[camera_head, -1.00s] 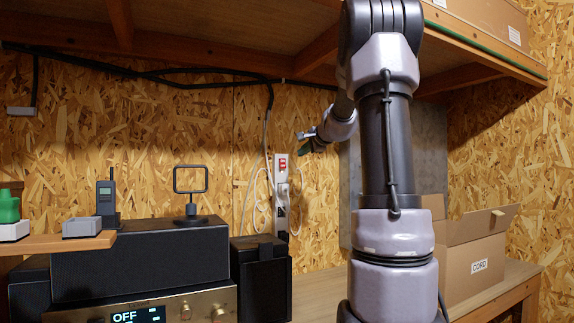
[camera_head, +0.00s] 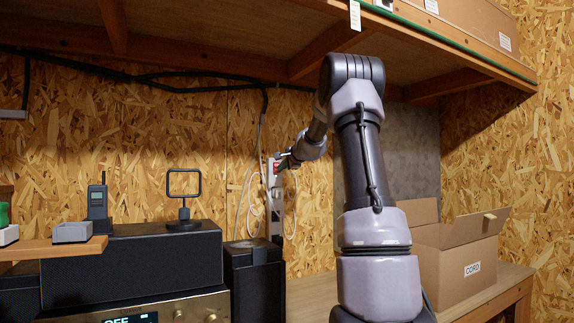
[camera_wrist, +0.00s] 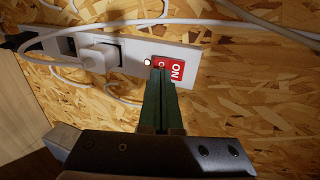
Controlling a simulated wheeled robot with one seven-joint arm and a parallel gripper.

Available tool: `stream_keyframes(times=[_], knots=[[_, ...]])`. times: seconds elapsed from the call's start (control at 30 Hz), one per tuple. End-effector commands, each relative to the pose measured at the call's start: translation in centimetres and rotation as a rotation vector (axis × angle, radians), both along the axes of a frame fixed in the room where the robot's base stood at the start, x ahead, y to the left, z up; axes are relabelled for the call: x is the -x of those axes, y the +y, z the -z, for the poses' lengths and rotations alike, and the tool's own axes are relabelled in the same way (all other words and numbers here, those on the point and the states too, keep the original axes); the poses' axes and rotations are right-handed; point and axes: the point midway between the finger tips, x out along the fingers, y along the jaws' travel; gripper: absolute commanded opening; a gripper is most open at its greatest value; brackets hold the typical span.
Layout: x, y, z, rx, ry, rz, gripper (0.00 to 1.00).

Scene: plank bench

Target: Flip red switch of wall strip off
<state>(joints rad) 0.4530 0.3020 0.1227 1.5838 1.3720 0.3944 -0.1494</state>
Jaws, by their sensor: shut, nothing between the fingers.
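The white wall strip (camera_head: 270,205) is mounted upright on the chipboard wall, and it runs across the top of the wrist view (camera_wrist: 190,50). Its red switch (camera_wrist: 177,71) sits near one end and carries white lettering; "ON" is readable on one half. The other half is partly covered by my fingertips, and I cannot tell which side is pressed in. My gripper (camera_wrist: 158,76) is shut and empty, with its dark green fingertips at the switch; whether they touch it is unclear. In the head view my gripper (camera_head: 284,162) is beside the strip's upper end.
A white plug (camera_wrist: 97,57) sits in the strip, with loose white cables (camera_wrist: 150,22) around it. A black box (camera_head: 252,268) stands below the strip. A shelf (camera_head: 215,50) hangs overhead. An open cardboard box (camera_head: 455,262) is on the bench at right.

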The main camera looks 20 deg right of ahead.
Motion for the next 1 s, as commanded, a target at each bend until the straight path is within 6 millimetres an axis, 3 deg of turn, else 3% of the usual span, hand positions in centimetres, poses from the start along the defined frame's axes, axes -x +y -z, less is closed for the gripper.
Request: stream_keyframes(times=[0.63,1.0], knots=[[-2.1,0.1,1.2,0.0,0.002,-0.001,0.0],[-2.2,0.1,1.8,0.0,0.006,-0.001,0.0]])
